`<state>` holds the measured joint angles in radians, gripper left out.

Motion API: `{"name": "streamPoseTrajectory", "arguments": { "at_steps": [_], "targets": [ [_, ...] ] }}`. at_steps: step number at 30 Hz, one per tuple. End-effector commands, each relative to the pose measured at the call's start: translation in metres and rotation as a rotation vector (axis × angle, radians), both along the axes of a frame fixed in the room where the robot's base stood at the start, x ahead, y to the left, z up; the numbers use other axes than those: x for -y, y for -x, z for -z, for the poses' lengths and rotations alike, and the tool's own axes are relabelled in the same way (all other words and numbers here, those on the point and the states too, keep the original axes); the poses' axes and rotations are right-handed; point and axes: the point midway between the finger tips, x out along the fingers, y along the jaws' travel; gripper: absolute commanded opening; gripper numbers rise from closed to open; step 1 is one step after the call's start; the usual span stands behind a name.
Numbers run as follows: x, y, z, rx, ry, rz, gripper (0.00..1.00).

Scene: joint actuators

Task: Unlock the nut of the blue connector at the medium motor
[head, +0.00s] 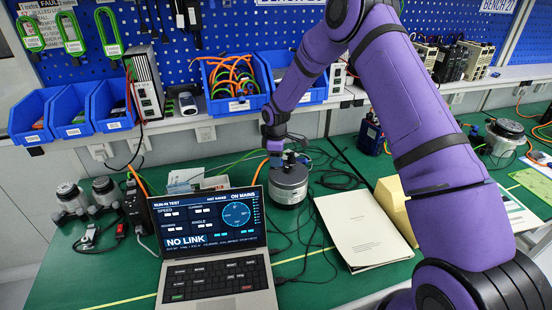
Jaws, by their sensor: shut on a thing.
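My purple arm reaches over from the right. My gripper (274,150) points down at the top left of this motor, at its connectors. It is shut on the nut of the blue connector. The nut and the blue connector are too small and too covered by the gripper to make out. A small dark connector part (291,157) shows on the motor's top, just right of the gripper.
A laptop (215,275) reading "NO LINK" stands in front, with a booklet (365,228) to the right. Two smaller motors (104,189) stand at left, another motor (505,134) at far right. Loose black cables surround the medium motor. Blue bins (235,107) line the shelf above.

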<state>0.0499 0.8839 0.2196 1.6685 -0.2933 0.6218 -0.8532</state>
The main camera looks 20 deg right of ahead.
Motion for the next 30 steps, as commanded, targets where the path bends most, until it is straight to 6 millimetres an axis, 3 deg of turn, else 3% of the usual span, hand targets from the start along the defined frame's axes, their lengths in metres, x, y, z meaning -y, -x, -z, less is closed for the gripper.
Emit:
{"name": "streamPoseTrajectory", "arguments": {
  "at_steps": [15, 16, 17, 26, 30],
  "targets": [
    [0.0, -0.001, -0.001, 0.003, 0.0, -0.018, 0.13],
    [0.0, -0.001, -0.001, 0.003, 0.0, -0.018, 0.44],
    [0.0, -0.001, -0.001, 0.002, 0.0, -0.018, 0.48],
    [0.0, 0.0, -0.002, 0.001, 0.0, -0.017, 0.48],
    [0.0, -0.001, -0.013, 0.002, 0.0, -0.017, 0.48]
  ]
}}
